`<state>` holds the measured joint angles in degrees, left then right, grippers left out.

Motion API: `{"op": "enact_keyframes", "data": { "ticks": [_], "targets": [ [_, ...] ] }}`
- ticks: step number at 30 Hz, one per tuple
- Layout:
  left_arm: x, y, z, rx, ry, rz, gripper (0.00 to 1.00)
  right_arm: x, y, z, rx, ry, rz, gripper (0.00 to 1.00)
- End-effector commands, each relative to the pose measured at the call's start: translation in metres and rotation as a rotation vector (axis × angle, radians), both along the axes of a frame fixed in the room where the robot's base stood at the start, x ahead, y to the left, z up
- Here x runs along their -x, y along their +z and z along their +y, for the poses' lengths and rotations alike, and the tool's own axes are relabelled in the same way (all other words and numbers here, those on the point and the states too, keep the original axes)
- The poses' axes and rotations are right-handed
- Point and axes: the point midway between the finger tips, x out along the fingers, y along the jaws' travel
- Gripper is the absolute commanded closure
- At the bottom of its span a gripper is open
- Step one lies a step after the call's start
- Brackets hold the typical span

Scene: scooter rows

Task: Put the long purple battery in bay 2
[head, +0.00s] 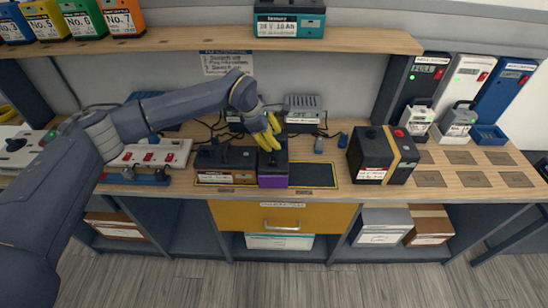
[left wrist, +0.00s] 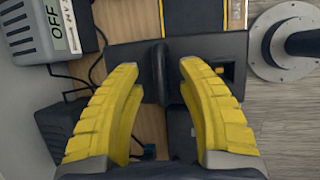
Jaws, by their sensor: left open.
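The long purple battery (head: 272,181) stands on a yellow-edged dark mat (head: 315,174) near the bench's front edge; its top is black and its lower front purple. My left gripper (head: 268,133) is over its top, with yellow fingers pointing down. In the left wrist view the open fingers (left wrist: 160,75) are on either side of a black upright handle (left wrist: 160,72) on a dark battery top (left wrist: 213,65). Contact with the handle is not clear. My right gripper is not in view. I cannot read which bay is number 2.
A dark battery with a brown base (head: 226,164) stands just left of the purple one. A large black box with a yellow stripe (head: 383,155) stands to the right. Three upright units, black, white (head: 466,82) and blue, stand at the right. Bare mat lies right of the purple battery.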

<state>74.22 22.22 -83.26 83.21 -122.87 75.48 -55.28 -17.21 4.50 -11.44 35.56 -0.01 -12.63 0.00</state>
Motion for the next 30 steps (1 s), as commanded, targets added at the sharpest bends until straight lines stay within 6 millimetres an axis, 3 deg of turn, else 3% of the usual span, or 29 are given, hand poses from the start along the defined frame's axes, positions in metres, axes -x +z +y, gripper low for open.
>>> {"op": "enact_keyframes", "data": {
  "ticks": [3, 11, 21, 30],
  "targets": [
    [-0.0017, -0.0102, -0.0041, 0.0, 0.001, 0.001, 0.61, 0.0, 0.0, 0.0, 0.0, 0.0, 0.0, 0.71],
    [-0.0024, -0.0116, -0.0046, -0.001, 0.001, -0.001, 0.6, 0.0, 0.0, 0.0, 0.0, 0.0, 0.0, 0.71],
    [-0.0024, -0.0115, -0.0044, -0.001, 0.0, 0.0, 0.99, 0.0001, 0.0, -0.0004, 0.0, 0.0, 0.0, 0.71],
    [-0.0022, -0.0117, -0.0045, -0.001, 0.0, 0.0, 1.0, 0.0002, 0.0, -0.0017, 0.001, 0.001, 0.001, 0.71]
  ]
}}
